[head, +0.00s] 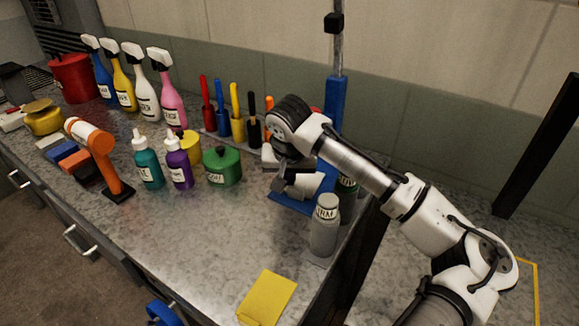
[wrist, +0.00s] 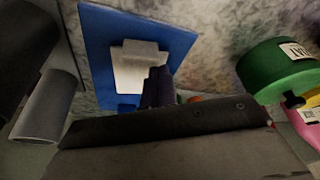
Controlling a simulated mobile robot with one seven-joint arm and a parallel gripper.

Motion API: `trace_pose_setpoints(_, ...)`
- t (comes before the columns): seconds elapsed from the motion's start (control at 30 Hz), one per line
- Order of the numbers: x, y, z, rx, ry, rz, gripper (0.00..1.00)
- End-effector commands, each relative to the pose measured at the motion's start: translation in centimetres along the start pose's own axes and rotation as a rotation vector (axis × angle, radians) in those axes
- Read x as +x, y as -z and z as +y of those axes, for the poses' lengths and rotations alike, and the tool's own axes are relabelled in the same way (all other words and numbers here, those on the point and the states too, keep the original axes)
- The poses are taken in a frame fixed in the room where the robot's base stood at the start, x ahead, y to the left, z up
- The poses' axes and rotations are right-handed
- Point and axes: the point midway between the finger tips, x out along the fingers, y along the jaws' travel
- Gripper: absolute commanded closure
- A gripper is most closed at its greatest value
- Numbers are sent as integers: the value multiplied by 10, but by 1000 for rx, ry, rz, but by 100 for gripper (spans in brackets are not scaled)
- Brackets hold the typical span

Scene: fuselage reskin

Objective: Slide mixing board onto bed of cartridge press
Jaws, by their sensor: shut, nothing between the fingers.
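The cartridge press has a blue column (head: 334,112) and a flat blue bed (head: 291,204) at the right end of the bench. A white board with a grey block on it, which looks like the mixing board (head: 307,185), lies over the bed. In the wrist view the board (wrist: 130,77) is surrounded by the blue bed (wrist: 95,40) on its visible sides; its near edge is partly hidden. My gripper (head: 284,180) is shut and empty, low over the bed. Its dark fingertips (wrist: 160,82) are right beside the board's grey block; I cannot tell whether they touch.
A grey bottle (head: 325,228) stands close in front of the press, under my arm. A green tub (head: 221,166) is left of the bed. A yellow pad (head: 267,297) lies at the front edge. Spray bottles (head: 168,95) and colored tools (head: 238,115) line the back.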

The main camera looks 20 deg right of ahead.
Motion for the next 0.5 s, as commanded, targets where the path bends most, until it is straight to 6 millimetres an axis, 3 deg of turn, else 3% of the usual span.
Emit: trace_pose_setpoints(0.5,2,-5,0,-1,2,0,100)
